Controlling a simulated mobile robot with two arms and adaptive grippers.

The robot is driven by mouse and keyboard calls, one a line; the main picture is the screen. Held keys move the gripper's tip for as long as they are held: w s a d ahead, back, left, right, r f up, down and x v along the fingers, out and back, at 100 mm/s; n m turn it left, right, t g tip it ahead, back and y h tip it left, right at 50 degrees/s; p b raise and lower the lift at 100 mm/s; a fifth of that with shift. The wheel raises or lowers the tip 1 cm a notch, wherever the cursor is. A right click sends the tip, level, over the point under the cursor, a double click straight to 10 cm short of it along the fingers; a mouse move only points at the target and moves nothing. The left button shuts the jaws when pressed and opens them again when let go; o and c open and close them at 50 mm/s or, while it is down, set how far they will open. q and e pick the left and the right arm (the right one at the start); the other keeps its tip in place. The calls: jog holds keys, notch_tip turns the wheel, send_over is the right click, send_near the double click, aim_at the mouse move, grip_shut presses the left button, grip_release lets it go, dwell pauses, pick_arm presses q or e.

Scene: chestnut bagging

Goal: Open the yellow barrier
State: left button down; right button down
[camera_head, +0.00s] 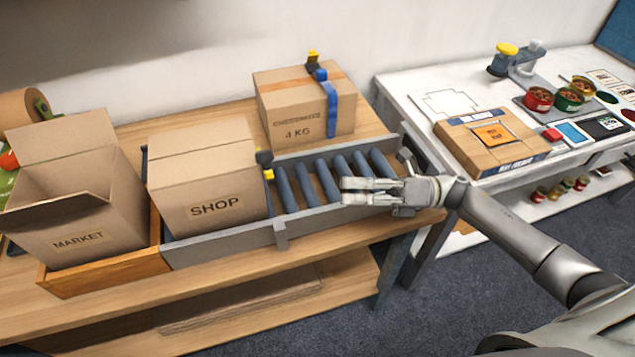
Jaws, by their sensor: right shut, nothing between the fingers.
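A small dark piece with a yellow part (268,174) stands at the right side of the SHOP box, at the left end of the visible rollers; it may be the yellow barrier, and most of it is hidden by the box. A similar yellow and dark piece (312,58) shows behind the 4 KG box. My right gripper (346,191) is shut and empty. It points left over the front rail and the right part of the rollers, to the right of the yellow piece and apart from it. My left gripper is not in view.
The SHOP box (208,182) sits on the grey roller conveyor (225,246). An open MARKET box (78,222) stands left of it in a wooden tray. The 4 KG box (300,113) with a blue strap stands behind. Several rollers (322,178) are bare. A white table (440,88) stands right.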

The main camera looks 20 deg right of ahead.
jog(key=p, duration=0.4)
send_near(260, 153)
jog(key=s+a+f, duration=0.3)
jog(key=s+f, duration=0.1)
jog(key=shift+w+a+r+p, duration=1)
jog(key=shift+w+a, duration=0.25)
jog(key=shift+w, duration=0.15)
jog(key=shift+r, duration=0.1)
